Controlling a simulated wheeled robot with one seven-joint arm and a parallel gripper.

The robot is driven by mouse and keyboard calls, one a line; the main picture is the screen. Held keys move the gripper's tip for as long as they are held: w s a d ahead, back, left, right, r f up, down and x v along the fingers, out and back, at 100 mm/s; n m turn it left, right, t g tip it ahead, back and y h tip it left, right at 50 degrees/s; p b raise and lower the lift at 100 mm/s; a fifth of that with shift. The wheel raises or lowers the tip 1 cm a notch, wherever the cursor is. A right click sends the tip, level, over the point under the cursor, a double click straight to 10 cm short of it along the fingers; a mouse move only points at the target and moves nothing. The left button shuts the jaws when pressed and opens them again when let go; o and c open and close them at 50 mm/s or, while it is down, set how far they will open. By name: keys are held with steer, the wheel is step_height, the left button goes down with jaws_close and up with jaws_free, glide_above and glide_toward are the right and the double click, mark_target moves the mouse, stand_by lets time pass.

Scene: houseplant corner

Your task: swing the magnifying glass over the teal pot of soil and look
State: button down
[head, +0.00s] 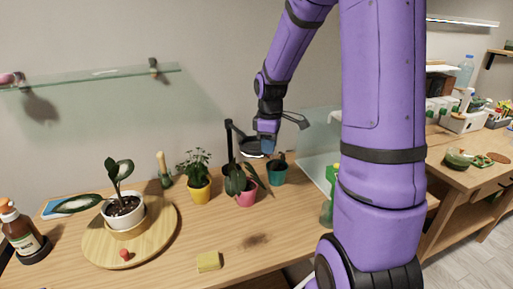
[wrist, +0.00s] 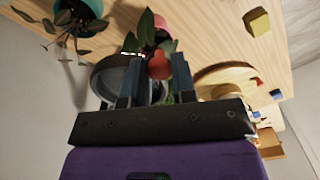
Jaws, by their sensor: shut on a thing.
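The magnifying glass is a round dark-rimmed lens (head: 250,150) on a black stand arm (head: 229,135), raised above the table. Its rim also shows in the wrist view (wrist: 104,76), partly behind my fingers. My gripper (head: 267,143) is shut on a red knob (wrist: 159,66) at the lens, between its blue fingers. The teal pot (head: 277,175) stands on the table, right of and below the lens in the head view. It shows at the top left in the wrist view (wrist: 94,7), apart from the lens, with trailing leaves.
A pink pot (head: 246,194) with a leafy plant stands left of the teal pot, close under the lens. A yellow pot (head: 199,191) is further left. A yellow block (head: 208,262) lies at the front. A glass panel (head: 318,140) stands right of the teal pot.

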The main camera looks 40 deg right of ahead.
steer(key=w+d+n, duration=0.2)
steer(key=d+n, duration=0.1)
steer(key=d, duration=0.6)
steer(key=w+d+n, duration=0.1)
steer(key=d+n, duration=0.3)
steer(key=d, duration=0.4)
steer(key=shift+w+d, duration=0.35)
steer(key=c, duration=0.9)
jaws_free()
steer(key=shift+c, duration=0.2)
steer(key=shift+r, duration=0.15)
step_height(320, 180, up, 11)
steer(key=shift+f, duration=0.2)
